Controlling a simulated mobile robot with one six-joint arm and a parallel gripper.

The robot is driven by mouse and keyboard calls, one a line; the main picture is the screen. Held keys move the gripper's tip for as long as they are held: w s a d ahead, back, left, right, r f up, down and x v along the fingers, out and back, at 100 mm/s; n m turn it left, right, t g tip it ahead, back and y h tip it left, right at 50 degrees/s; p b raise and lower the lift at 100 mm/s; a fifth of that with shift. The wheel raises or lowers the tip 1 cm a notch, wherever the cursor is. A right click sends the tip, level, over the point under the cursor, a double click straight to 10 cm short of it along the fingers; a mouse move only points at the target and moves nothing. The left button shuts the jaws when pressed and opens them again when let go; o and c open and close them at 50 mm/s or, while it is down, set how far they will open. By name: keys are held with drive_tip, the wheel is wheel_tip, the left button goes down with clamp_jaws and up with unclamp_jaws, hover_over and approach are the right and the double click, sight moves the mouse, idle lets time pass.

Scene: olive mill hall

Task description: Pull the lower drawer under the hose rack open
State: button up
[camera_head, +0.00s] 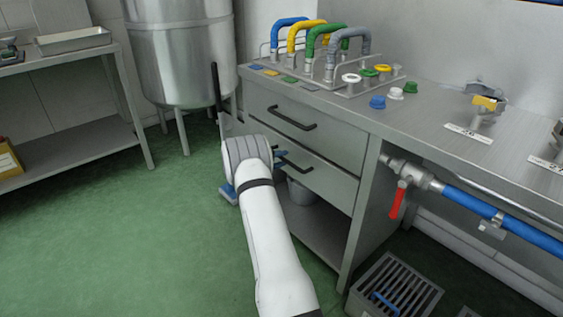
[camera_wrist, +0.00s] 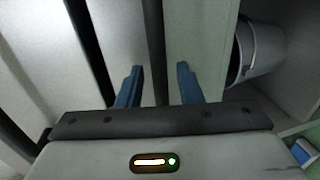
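The steel cabinet under the hose rack (camera_head: 320,62) has an upper drawer (camera_head: 325,135) and a lower drawer (camera_head: 333,184); both look shut. The lower drawer's dark bar handle (camera_head: 300,167) is partly hidden behind my gripper (camera_head: 281,156). In the wrist view the two blue fingers of my gripper (camera_wrist: 159,82) are apart, with the dark handle bar (camera_wrist: 153,35) running between them. A gap shows on each side of the bar, so the fingers are not closed on it. The upper drawer's handle (camera_head: 292,118) is free above.
A grey bucket (camera_head: 300,191) stands on the open shelf below the drawers; it also shows in the wrist view (camera_wrist: 262,50). A red-handled valve on a blue pipe (camera_head: 500,217) and a floor grate (camera_head: 395,290) are at the right. The green floor (camera_head: 130,240) at the left is clear.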

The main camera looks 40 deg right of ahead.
drive_tip(key=shift+d+f, duration=0.1)
drive_tip(key=shift+d, duration=0.35)
drive_tip(key=shift+c, duration=0.3)
clamp_jaws()
drive_tip(key=shift+a, duration=0.15)
